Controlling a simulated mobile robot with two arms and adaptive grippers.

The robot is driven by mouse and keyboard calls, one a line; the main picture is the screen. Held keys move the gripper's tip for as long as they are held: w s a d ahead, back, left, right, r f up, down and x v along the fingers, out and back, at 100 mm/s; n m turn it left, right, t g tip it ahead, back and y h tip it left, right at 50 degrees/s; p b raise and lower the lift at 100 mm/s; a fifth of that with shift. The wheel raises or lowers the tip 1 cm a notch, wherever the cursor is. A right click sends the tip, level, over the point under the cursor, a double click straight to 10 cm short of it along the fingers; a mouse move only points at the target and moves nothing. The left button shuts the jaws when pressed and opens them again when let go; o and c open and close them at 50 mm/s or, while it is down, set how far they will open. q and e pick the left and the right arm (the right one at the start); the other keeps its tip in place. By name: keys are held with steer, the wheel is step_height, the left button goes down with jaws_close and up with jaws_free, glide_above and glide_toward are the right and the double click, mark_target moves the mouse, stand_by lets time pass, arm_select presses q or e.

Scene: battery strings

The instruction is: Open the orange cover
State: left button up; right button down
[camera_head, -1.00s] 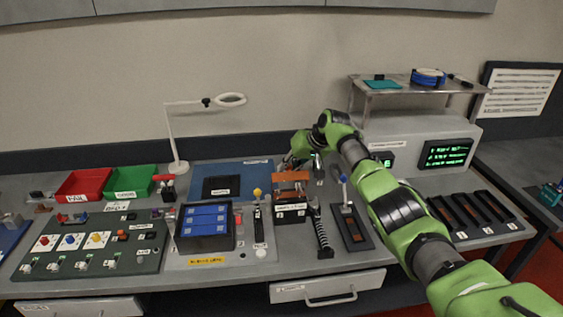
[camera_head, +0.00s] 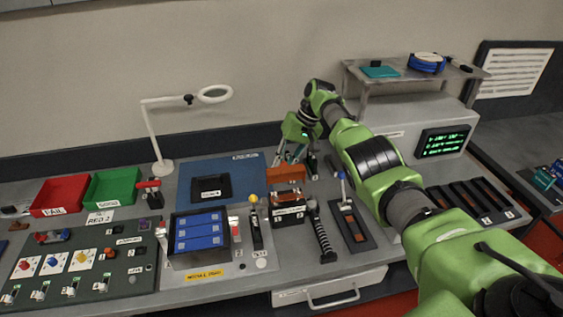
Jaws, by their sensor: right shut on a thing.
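The orange cover (camera_head: 285,173) is at the back of a small dark box (camera_head: 288,212) with white labels, near the middle of the bench. It appears raised, and a brown-orange part (camera_head: 287,195) of the box shows below and in front of it. My right gripper (camera_head: 286,160) reaches down from behind and is shut on the cover's upper edge. The exact contact is small and partly hidden by the fingers. My left gripper is not in view.
A black tray with blue cells (camera_head: 200,232) and a yellow-knobbed lever (camera_head: 254,205) stand left of the box. A magnifier lamp (camera_head: 163,167) is at the back left.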

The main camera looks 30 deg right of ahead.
steer(key=shift+f, duration=0.1)
steer(key=c, duration=1.9)
jaws_free()
steer(key=shift+a, duration=0.1)
steer(key=v, duration=1.2)
steer(key=shift+f, duration=0.1)
